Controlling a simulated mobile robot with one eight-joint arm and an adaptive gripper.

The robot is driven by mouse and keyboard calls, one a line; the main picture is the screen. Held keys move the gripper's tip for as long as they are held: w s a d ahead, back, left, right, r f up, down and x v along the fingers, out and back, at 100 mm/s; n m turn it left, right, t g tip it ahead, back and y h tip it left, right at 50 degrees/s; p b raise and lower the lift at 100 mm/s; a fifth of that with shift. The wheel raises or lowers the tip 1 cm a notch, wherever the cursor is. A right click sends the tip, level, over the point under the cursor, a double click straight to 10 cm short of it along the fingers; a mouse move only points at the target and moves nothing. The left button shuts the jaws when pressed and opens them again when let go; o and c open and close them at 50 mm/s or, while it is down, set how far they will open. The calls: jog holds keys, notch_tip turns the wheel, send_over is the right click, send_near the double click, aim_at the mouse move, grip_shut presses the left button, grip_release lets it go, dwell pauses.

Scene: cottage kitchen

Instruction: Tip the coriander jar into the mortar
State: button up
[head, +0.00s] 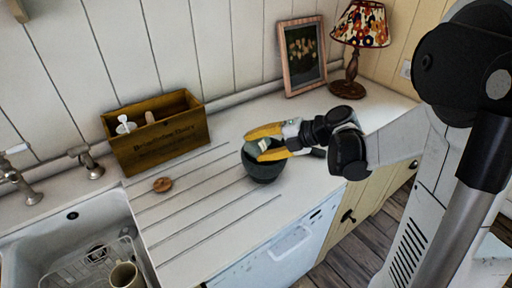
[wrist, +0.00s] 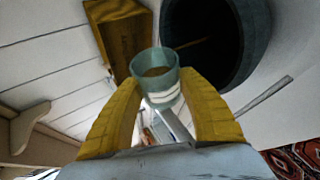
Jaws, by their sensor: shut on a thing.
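My gripper (head: 256,146) has yellow fingers and is shut on the coriander jar (head: 268,147), a small greenish glass jar with pale bands. In the wrist view the jar (wrist: 163,91) sits between the two fingers. Its open mouth shows, with brownish contents inside. The mortar (head: 264,172) is a dark green bowl on the counter. In the head view the jar is at the mortar's rim, partly hidden by the fingers, and looks tilted. The wrist view shows the mortar (wrist: 262,45) beside the jar, its inside dark. I cannot tell whether anything has fallen into it.
A round brown lid (head: 162,184) lies on the grooved counter. A wooden box (head: 160,142) with utensils stands behind it. The sink (head: 75,215) with a mug (head: 125,275) is at left. A picture frame (head: 291,75) and lamp (head: 350,85) stand at the back right.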

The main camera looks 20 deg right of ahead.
jog(key=shift+w+d+f+m+g+y+b, duration=0.1)
jog(key=shift+d+f+m+g+y+b, duration=0.15)
jog(key=shift+m+y+b, duration=0.4)
jog(key=shift+a+r+n+h+p, duration=0.1)
jog(key=shift+r+n+h+p, duration=0.6)
jog(key=shift+p, duration=0.45)
jog(key=shift+r+n+t+h+p, duration=0.25)
jog(key=shift+n+t+h+p, duration=0.1)
jog(key=shift+t+h+p, duration=0.15)
jog(key=shift+h, duration=0.25)
jog(key=shift+f, duration=0.3)
jog(key=shift+w+n, duration=0.1)
jog(key=shift+n, duration=0.2)
